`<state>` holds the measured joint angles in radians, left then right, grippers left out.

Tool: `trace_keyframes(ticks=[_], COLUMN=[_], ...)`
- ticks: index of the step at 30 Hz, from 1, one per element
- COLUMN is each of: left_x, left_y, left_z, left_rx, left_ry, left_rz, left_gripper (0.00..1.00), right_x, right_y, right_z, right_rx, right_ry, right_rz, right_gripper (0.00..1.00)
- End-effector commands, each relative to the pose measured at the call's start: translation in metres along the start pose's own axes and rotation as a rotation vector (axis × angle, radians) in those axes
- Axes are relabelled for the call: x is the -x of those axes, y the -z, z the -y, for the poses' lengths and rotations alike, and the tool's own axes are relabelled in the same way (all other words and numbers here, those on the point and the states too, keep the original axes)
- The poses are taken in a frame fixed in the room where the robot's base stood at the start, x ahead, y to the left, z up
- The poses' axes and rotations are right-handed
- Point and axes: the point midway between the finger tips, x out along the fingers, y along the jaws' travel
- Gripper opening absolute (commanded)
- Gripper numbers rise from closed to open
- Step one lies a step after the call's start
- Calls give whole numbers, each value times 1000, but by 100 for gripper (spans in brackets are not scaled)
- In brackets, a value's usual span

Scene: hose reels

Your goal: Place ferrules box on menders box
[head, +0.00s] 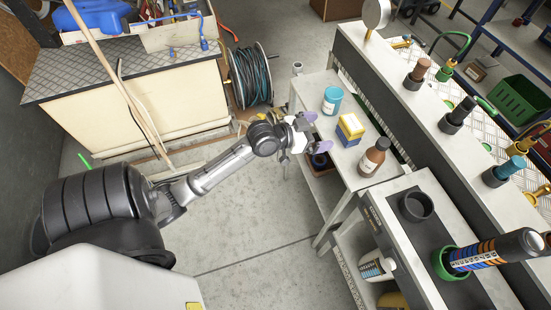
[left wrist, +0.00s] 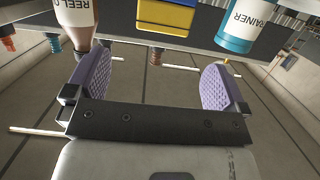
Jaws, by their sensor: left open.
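A yellow-and-blue box shape (head: 350,129) stands on the narrow side shelf, between a turquoise can and a brown bottle. It also shows at the top of the left wrist view (left wrist: 165,17), cut by the frame edge. I cannot read a ferrules or menders label on it, nor tell whether it is one box or two stacked. My left gripper (head: 310,133) is at the shelf's left edge, to the left of the box and apart from it. In the left wrist view its purple pads (left wrist: 158,88) are wide apart with nothing between them. My right gripper is out of view.
The turquoise can (head: 332,101) and brown bottle (head: 373,158) stand close on either side of the box. A long workbench (head: 440,140) with hose fittings lies to the right. A hose reel (head: 251,77) stands on the floor behind. Open floor lies below my left arm.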

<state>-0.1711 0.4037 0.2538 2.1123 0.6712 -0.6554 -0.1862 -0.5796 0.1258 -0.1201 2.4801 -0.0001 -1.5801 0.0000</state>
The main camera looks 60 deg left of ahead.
Motion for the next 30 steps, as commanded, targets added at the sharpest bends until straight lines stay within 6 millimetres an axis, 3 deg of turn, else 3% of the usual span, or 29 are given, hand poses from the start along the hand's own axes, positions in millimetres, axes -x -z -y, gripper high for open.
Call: trace_keyframes(ticks=[5,9,12,16,21,30], left_x=[24,74,114,157,188,192], left_y=[-68,-131,-160,-179,-186,-187], left_z=[-60,-122,-154,-179,-194,-195], left_rx=[-24,-49,-57,-56,-52,-51], left_ry=[-53,-76,-68,-41,-14,-7], left_rz=[254,552,734,907,1020,1038], left_gripper=[100,100,100,100,100,100], right_x=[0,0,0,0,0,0], right_y=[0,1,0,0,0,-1], right_z=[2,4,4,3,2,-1], right_rx=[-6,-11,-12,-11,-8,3], right_ry=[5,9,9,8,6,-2], right_rz=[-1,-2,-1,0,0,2], right_gripper=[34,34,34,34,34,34])
